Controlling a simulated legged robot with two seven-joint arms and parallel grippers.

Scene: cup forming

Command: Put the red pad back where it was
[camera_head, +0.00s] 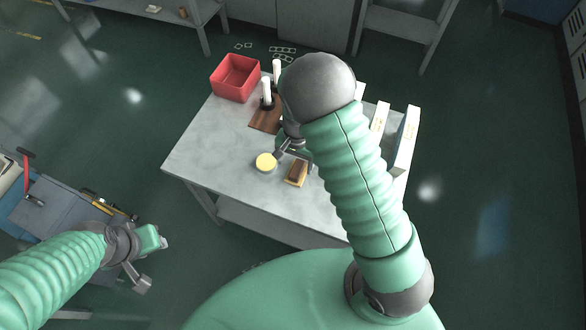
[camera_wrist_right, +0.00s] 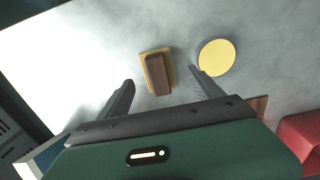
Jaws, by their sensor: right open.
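No plainly red pad shows in either view. A brown block on a tan base (camera_head: 295,173) lies near the table's front edge; it also shows in the wrist view (camera_wrist_right: 157,72). A round yellow disc (camera_head: 265,162) lies left of it and also shows in the wrist view (camera_wrist_right: 216,57). My right gripper (camera_head: 284,152) is above the table near both. In the wrist view its two dark fingers (camera_wrist_right: 163,82) are apart with nothing held between them. My left gripper (camera_head: 158,248) is off the table at the lower left; its jaws are unclear.
A red open box (camera_head: 235,77) stands at the table's back left corner. White-topped upright items (camera_head: 266,90) stand by a dark wooden board (camera_head: 264,120). White box-like items (camera_head: 405,140) stand at the right edge. The grey table (camera_head: 210,150) is clear at left. My right arm hides its middle.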

